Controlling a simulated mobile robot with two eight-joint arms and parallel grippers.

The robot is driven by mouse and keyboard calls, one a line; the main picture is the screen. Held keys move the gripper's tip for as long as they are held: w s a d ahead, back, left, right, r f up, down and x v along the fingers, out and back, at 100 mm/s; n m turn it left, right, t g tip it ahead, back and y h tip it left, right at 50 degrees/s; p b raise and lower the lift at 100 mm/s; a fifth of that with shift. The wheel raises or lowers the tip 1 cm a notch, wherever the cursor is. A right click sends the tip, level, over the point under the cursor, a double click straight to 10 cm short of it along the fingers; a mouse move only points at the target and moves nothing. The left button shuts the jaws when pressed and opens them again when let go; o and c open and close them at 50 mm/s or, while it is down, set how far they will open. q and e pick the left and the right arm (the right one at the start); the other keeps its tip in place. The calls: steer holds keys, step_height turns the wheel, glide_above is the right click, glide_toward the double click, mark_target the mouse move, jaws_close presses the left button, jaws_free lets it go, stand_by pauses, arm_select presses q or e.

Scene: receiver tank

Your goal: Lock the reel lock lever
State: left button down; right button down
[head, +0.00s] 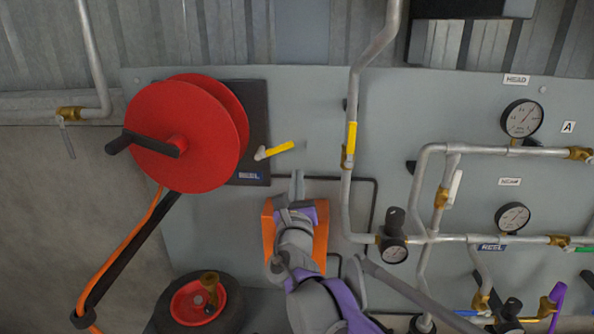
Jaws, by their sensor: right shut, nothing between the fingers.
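The reel lock lever (279,149) is a short yellow handle on a pale pivot, just right of the red hose reel (176,137). It tilts slightly, its free end pointing right and a little up. My left gripper is out of view.
A vertical pipe with a yellow-handled valve (351,140) runs right of my gripper. Pipes, gauges (522,118) and valves cover the right of the panel (310,100). A black crank handle (140,144) sticks out from the reel. A wheel (198,302) is below.

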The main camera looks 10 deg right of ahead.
steer(key=v, duration=0.9)
steer(key=shift+r+b, duration=0.2)
steer(key=shift+b, duration=0.2)
steer(key=shift+a, duration=0.15)
steer(key=shift+f, duration=0.1)
